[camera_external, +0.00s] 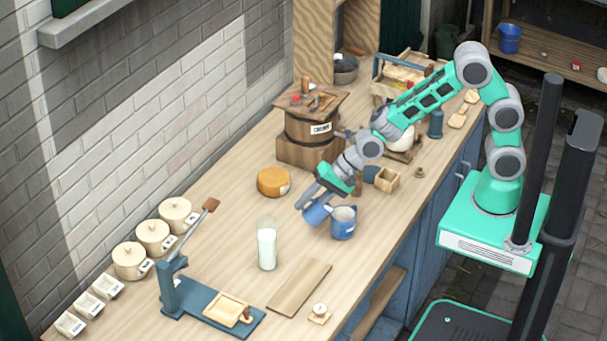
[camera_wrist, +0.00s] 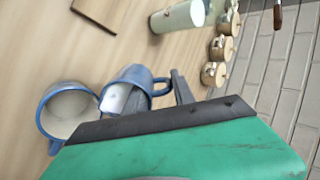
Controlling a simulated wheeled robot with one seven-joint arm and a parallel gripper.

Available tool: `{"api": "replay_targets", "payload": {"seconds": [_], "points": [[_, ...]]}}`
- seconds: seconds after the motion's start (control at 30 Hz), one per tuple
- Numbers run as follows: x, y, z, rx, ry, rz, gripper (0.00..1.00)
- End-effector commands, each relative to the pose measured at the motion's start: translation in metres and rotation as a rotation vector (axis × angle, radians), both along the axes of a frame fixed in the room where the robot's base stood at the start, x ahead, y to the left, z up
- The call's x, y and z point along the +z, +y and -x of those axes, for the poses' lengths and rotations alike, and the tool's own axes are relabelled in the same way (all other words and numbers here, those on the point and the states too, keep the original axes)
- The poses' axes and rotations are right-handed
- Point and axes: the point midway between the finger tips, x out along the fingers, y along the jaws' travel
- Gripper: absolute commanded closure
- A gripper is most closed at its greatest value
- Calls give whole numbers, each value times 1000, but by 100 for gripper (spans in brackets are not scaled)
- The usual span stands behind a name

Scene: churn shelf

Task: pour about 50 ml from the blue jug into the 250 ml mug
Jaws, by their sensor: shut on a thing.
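My gripper (camera_external: 322,192) is shut on a blue vessel, which I take to be the blue jug (camera_external: 316,214). The jug hangs tilted beside an upright blue mug (camera_external: 343,228) on the counter. In the wrist view the jug (camera_wrist: 128,76) shows its handle between my dark fingers and a pale patch on its side. The mug (camera_wrist: 46,112) shows its open mouth and pale inside at the left. I cannot tell whether the jug's rim is over the mug, whether liquid is flowing, or how full either is. The mug's marking is too small to read.
A tall glass of white liquid (camera_external: 267,248) stands left of the vessels. A cheese wheel (camera_external: 270,181), wooden churn (camera_external: 312,128), small wooden box (camera_external: 387,180) and board (camera_external: 299,287) surround them. A blue lever press (camera_external: 190,298) and several lidded pots (camera_external: 153,237) lie farther left.

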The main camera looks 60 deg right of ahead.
Motion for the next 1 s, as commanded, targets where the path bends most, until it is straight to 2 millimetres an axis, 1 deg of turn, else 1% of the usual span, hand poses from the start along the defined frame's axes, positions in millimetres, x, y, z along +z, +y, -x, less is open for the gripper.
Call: {"api": "replay_targets", "payload": {"seconds": [0.3,1.0], "points": [[6,-4,4,1,-52,-50,100],[7,-7,7,0,-77,-74,100]]}}
